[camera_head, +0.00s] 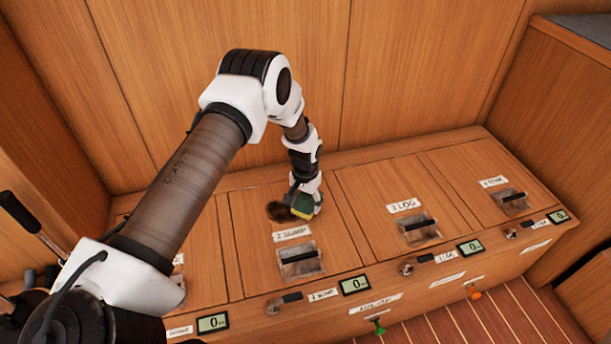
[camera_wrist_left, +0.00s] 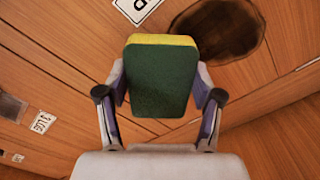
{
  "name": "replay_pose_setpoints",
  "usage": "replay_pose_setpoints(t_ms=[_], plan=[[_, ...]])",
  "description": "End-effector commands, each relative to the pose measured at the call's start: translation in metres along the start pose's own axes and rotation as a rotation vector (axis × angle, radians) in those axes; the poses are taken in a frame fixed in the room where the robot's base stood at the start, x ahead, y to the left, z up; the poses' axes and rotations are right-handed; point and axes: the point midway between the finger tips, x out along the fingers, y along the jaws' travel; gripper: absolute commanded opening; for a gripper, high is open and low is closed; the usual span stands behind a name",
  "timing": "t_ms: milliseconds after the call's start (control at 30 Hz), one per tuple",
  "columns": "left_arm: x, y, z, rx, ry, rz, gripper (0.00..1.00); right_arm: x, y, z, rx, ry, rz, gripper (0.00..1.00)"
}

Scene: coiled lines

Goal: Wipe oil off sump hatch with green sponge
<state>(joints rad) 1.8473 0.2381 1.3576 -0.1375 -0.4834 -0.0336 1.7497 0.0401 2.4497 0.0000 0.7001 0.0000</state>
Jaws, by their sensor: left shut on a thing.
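The sump hatch (camera_head: 258,228) is a wooden panel in the bench top, labelled "2 SUMP" (camera_head: 291,233). A dark brown oil patch (camera_head: 280,212) lies on its rear part and also shows at the upper right in the left wrist view (camera_wrist_left: 222,30). My left gripper (camera_head: 307,206) is shut on the green sponge (camera_head: 301,206), which has a yellow layer and fills the space between the fingers in the left wrist view (camera_wrist_left: 160,80). The sponge is at the patch's right edge in the head view; I cannot tell whether it touches the wood. My right gripper is not in view.
The "3 LOG" hatch (camera_head: 375,195) and another hatch (camera_head: 465,170) lie to the right. Metal latch recesses (camera_head: 300,262), small displays (camera_head: 355,285) and toggles line the front. A wooden wall (camera_head: 400,70) stands behind. Green (camera_head: 379,328) and orange (camera_head: 475,294) knobs stick out below.

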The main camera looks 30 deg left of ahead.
Motion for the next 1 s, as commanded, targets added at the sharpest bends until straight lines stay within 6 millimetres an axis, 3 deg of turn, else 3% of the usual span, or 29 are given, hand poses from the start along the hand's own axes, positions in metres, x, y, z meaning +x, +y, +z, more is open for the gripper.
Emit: replay_pose_setpoints(t_ms=[33, 533, 1000], plan=[[-0.009, 0.001, 0.002, 0.000, -0.003, 0.000, 0.38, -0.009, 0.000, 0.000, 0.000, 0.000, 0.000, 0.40], [-0.053, 0.007, 0.004, 0.004, -0.003, 0.000, 0.38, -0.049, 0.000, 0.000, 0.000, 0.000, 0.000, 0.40], [-0.057, 0.008, 0.005, 0.005, -0.003, 0.000, 0.38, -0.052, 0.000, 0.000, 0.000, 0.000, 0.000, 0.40]])
